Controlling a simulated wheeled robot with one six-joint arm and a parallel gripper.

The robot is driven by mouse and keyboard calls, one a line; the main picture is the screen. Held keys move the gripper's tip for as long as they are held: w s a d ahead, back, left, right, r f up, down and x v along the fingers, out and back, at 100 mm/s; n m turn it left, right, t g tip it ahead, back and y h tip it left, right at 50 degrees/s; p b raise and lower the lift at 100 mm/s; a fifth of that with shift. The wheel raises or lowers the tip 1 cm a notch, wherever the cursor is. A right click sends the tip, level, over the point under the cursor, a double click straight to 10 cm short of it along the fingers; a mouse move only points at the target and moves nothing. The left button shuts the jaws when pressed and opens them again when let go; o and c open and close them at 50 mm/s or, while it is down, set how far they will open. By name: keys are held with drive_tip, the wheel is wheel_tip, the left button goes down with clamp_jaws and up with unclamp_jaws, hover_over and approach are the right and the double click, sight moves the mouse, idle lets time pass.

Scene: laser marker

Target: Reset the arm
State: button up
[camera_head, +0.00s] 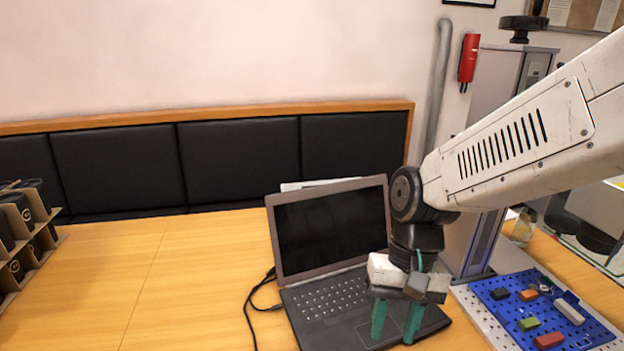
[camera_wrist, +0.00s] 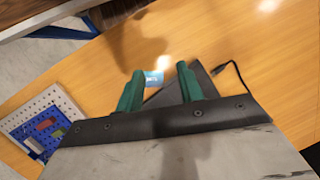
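My arm reaches in from the right in the head view. My gripper (camera_head: 397,325) points down over the right front part of an open laptop (camera_head: 325,300). Its two green fingers are apart, with nothing seen held between them. The gripper also shows in the wrist view (camera_wrist: 160,80), again with the fingers spread. A small light-blue patch (camera_wrist: 153,78) appears between the fingertips there; I cannot tell what it is. Part of the dark laptop (camera_wrist: 168,96) shows behind the fingers. The gripper hides part of the laptop's keyboard side.
A blue pegboard tray (camera_head: 490,290) with several small coloured blocks lies right of the laptop. The grey laser marker column (camera_head: 490,110) stands behind it. A rack of black cups (camera_head: 20,225) is at the far left. The wooden table (camera_head: 160,290) is clear between rack and laptop, apart from a black cable (camera_head: 250,305).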

drive_tip(key=s+d+r+t, duration=0.2)
drive_tip(key=s+d+r, duration=0.2)
drive_tip(key=d, duration=0.3)
drive_tip(key=s+d+r+t+h, duration=0.1)
drive_tip(key=s+d+r+t, duration=0.1)
drive_tip(key=s+d+r, duration=0.2)
wheel_tip(320, 180, up, 2)
drive_tip(key=d, duration=0.3)
drive_tip(key=shift+s+r+n+t+h, duration=0.25)
drive_tip(key=shift+n+t+h, duration=0.05)
drive_tip(key=shift+s, duration=0.1)
drive_tip(key=shift+c, duration=0.4)
idle(0.8)
